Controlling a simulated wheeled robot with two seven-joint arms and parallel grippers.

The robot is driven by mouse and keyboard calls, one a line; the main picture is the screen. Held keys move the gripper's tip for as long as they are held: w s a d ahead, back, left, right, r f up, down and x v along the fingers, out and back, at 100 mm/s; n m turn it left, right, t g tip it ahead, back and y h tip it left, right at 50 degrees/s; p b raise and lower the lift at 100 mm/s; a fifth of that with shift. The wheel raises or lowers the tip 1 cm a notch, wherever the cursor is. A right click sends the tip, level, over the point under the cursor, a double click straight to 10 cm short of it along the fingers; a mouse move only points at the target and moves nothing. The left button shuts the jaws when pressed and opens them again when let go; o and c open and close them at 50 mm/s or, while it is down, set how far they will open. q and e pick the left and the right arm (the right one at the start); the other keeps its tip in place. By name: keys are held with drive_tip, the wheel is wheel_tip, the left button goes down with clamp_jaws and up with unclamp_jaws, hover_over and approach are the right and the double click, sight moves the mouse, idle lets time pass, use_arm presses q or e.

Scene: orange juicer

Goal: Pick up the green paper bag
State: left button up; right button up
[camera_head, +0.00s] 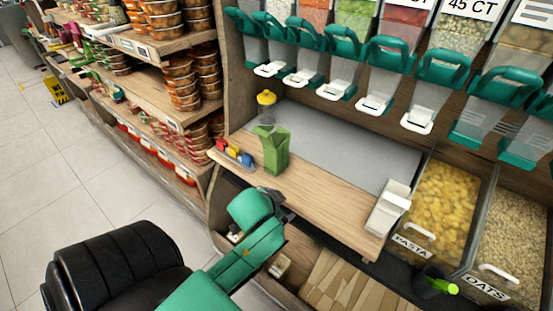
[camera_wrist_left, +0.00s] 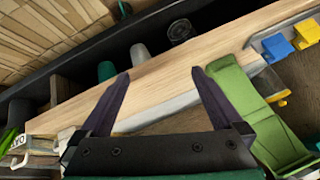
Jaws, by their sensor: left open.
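The green paper bag (camera_head: 275,156) stands upright on the wooden counter (camera_head: 318,195) near its left end. In the left wrist view the bag (camera_wrist_left: 250,112) is at the right, outside and to the right of the two fingers. My left gripper (camera_head: 284,200) is at the counter's front edge, in front of the bag and apart from it. In the wrist view my left gripper (camera_wrist_left: 158,82) has its fingers spread, with only counter between them. My right gripper is in neither view.
A strip with blue, yellow and red clips (camera_head: 235,153) lies left of the bag. A yellow-capped container (camera_head: 266,102) stands behind it. A white dispenser (camera_head: 388,207) stands at the counter's right end. Pasta (camera_head: 437,205) and oats (camera_head: 515,235) bins lie farther right. Mid-counter is clear.

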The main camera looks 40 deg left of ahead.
use_arm(q)
drive_tip(key=w+r+m+t, duration=0.3)
drive_tip(key=w+r+t, duration=0.25)
drive_tip(key=r, duration=0.45)
drive_tip(key=w+r+m+t, duration=0.45)
drive_tip(key=w+r, duration=0.25)
drive_tip(key=r, duration=0.3)
drive_tip(key=d+r+m+h, duration=1)
drive_tip(key=r+m+h, duration=0.25)
drive_tip(key=m, duration=0.45)
drive_tip(key=m+g+y, duration=0.9)
drive_tip(key=g+y, duration=0.1)
drive_tip(key=g, duration=0.3)
hover_over(276, 152)
drive_tip(key=s+a, duration=0.3)
wheel_tip(276, 152, down, 9)
drive_tip(key=shift+f, duration=0.2)
drive_tip(key=p+x, duration=0.1)
drive_tip(key=x, duration=1.3)
drive_tip(key=shift+a+f, duration=0.35)
drive_tip(key=shift+s+r, duration=0.1)
drive_tip(key=shift+s, duration=0.1)
clamp_jaws()
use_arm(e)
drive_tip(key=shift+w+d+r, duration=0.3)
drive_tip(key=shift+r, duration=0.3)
